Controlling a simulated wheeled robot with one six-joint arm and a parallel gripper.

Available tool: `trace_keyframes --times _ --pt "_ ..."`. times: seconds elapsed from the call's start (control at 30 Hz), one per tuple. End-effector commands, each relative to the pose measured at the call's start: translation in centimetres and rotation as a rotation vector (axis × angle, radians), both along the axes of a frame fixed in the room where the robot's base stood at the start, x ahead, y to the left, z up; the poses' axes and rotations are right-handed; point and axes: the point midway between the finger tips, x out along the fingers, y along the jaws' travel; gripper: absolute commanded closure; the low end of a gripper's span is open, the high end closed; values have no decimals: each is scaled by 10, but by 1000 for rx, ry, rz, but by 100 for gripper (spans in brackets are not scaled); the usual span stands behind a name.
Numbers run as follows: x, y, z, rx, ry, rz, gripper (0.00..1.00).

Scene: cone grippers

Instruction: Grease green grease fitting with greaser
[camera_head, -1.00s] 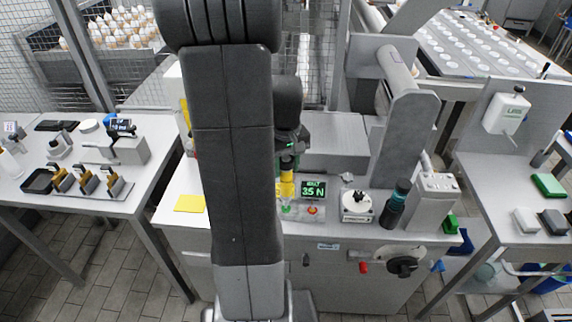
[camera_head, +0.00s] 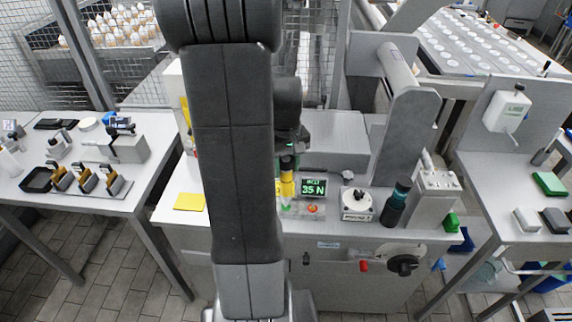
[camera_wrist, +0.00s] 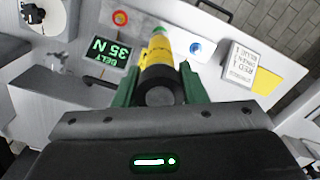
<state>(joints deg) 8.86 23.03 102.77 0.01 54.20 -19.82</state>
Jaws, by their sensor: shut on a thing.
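The greaser (camera_wrist: 157,55) is yellow with a black end, and it also shows in the head view (camera_head: 287,187). My gripper (camera_wrist: 160,76) has its green fingers shut around the greaser's body. The greaser points down toward the white worktop. The green grease fitting (camera_wrist: 159,30) shows at the greaser's tip in the wrist view, partly covered by it. I cannot tell whether tip and fitting touch. A blue fitting (camera_wrist: 195,48) and a red fitting (camera_wrist: 121,18) sit on either side. In the head view my arm hides much of this area.
A belt display (camera_head: 313,188) reading 35 N stands close beside the greaser. A labelled white block (camera_wrist: 238,63) and a yellow note (camera_head: 189,202) lie on the worktop. A round white device (camera_head: 357,204) and a dark bottle (camera_head: 395,205) stand to the right.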

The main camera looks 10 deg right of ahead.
Motion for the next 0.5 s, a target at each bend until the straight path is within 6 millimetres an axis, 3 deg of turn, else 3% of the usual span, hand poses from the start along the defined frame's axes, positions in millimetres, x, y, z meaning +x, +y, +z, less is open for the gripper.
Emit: trace_keyframes --times 0.5 --pt "0 0 -8 0 0 0 90"
